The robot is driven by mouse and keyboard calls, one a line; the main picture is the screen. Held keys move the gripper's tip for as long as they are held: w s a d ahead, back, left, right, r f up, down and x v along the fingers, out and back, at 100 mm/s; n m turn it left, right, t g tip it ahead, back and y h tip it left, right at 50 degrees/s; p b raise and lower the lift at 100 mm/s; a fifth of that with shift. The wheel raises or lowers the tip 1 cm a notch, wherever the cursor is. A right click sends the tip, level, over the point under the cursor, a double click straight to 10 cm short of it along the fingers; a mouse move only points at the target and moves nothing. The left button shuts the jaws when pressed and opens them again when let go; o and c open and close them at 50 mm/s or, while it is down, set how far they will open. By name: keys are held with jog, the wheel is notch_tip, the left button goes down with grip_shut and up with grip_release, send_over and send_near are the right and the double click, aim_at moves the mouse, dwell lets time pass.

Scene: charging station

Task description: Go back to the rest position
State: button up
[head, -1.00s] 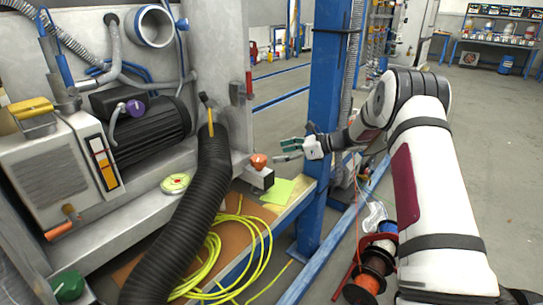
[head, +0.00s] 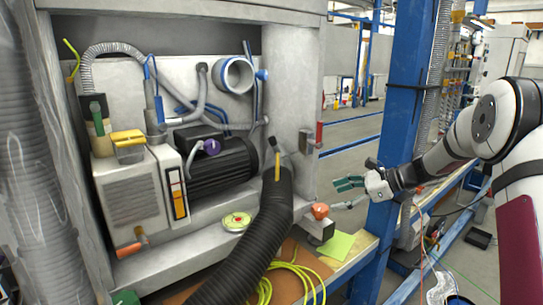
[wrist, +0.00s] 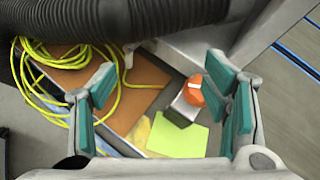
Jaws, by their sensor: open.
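My gripper (head: 348,194) is on the right in the head view, in front of the blue post, with teal finger pads. In the wrist view my gripper (wrist: 170,100) has its two fingers wide apart with nothing between them. Below and beyond it are an orange knob (wrist: 194,91) on a grey block and a yellow-green sheet (wrist: 178,134). In the head view the orange knob (head: 320,210) and the sheet (head: 337,245) are just left of and below my gripper, apart from it.
A blue post (head: 405,95) stands beside my arm. A black ribbed hose (head: 262,235) runs down from a grey cabinet (head: 308,110) holding a pump (head: 215,165). Yellow cable (head: 300,280) lies coiled on the bench. Open floor shows at the far right.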

jog(key=s+a+r+n+g+h, duration=0.1)
jog(key=s+a+r+n+g, duration=0.2)
jog(key=s, duration=0.5)
jog(key=s+a+r+n+h, duration=0.25)
jog(key=s+r+n, duration=0.2)
jog(key=s, duration=0.45)
jog(key=s+a+r+n+g+h, duration=0.1)
jog(key=s+a+r+n+g, duration=0.2)
jog(key=s, duration=0.5)
jog(key=s+d+f+n+h, duration=0.1)
jog(key=s+d+n+h, duration=0.15)
jog(key=s, duration=0.65)
jog(key=s+d+f+n+t+h, duration=0.15)
jog(key=s+n, duration=0.25)
jog(key=s, duration=0.6)
jog(key=s+d+f+n+h, duration=0.15)
jog(key=s+n, duration=0.25)
jog(key=s, duration=0.5)
notch_tip(320, 180, up, 29)
jog(key=t+p, duration=0.3)
jog(key=p, duration=2.4)
jog(key=shift+d+r+h, duration=0.2)
jog(key=shift+d+h, duration=0.15)
jog(key=shift+h, duration=0.05)
jog(key=shift+w+t, duration=0.1)
jog(key=shift+t, duration=0.15)
